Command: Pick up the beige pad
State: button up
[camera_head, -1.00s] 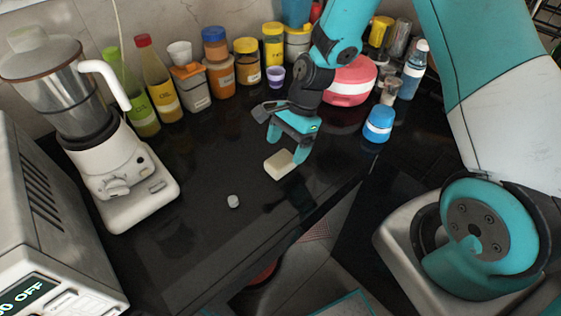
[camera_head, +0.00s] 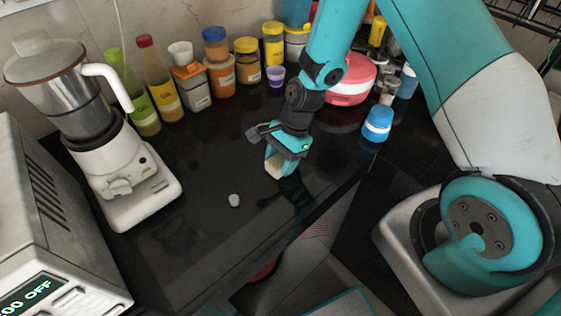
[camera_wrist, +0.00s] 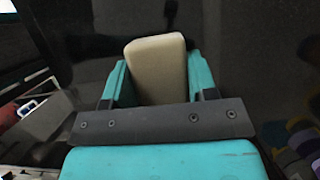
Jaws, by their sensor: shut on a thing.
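The beige pad (camera_wrist: 157,66) is a small rounded block, standing between the two teal fingers of my gripper (camera_wrist: 158,85) in the wrist view. The fingers are shut on it from both sides. In the head view, my gripper (camera_head: 283,166) points down over the dark counter, and part of the beige pad (camera_head: 274,167) shows between the fingers. The rest of the pad is hidden behind the fingers. I cannot tell for sure whether it is clear of the counter.
A small whitish piece (camera_head: 234,200) lies on the dark counter (camera_head: 190,245). A blender (camera_head: 110,150) stands at left. Jars and bottles line the wall, including an orange jar (camera_head: 219,76).

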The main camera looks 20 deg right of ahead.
aim_at(281, 159)
jog(key=shift+r, duration=0.1)
notch_tip(281, 159, up, 20)
jog(key=b, duration=0.1)
dwell(0.4)
